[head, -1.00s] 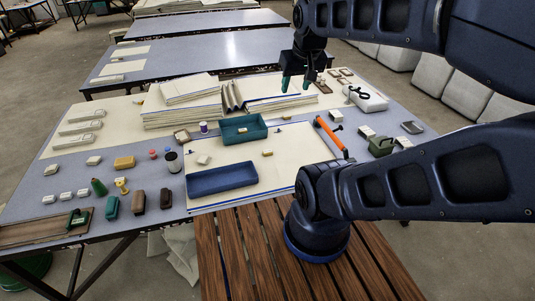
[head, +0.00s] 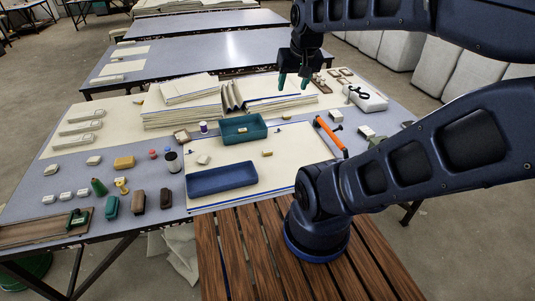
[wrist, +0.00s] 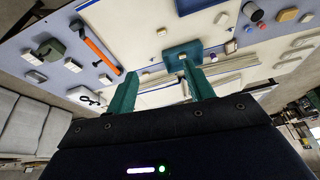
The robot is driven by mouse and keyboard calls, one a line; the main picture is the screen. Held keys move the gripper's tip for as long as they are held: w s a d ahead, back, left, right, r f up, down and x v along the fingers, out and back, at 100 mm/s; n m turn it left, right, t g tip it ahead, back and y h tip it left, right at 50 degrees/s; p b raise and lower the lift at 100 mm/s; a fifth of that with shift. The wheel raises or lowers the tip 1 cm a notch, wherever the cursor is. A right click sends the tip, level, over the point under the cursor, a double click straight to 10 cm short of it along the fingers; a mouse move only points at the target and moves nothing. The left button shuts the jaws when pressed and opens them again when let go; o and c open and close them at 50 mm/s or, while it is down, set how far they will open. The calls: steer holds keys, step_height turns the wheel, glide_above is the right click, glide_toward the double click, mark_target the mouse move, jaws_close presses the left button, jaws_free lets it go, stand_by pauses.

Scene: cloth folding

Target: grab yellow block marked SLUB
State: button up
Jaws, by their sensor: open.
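A mustard-yellow block (head: 124,163) lies on the left part of the grey table in the head view. A small yellowish block (head: 267,153) lies on the cream cloth right of the blue tray, and another small pale-yellow piece (head: 242,129) is in the teal tray. No lettering is legible, so I cannot tell which is marked SLUB. My gripper (head: 294,82) is open and empty, above the folded cloths at the back, well apart from all of these. Its two green fingers (wrist: 161,72) show spread apart in the wrist view, with nothing between them.
The teal tray (head: 243,140) and blue tray (head: 222,192) stand mid-table. Folded cloths (head: 186,113) are stacked behind. An orange-handled tool (head: 329,133) lies at right. Bottles, spools and several small blocks crowd the left. A slatted wooden surface (head: 238,258) is in front.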

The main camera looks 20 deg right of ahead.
steer(key=w+f+m+g, duration=0.1)
steer(key=w+f+m, duration=0.35)
steer(key=w, duration=0.35)
steer(key=m+g+h, duration=0.3)
steer(key=m+h, duration=0.2)
steer(key=m, duration=0.8)
glide_above(268, 151)
steer(key=a, duration=0.3)
steer(key=shift+n, duration=0.25)
steer(key=f, duration=3.6)
steer(key=shift+w+d+f, duration=0.2)
steer(key=shift+w, duration=0.15)
steer(key=shift+s+x, duration=0.15)
steer(key=shift+x, duration=1.15)
steer(key=shift+s+x, duration=0.15)
steer(key=shift+x, duration=1.2)
steer(key=shift+a+f, duration=0.1)
steer(key=shift+a, duration=0.1)
steer(key=c, duration=1)
steer(key=shift+c, duration=0.2)
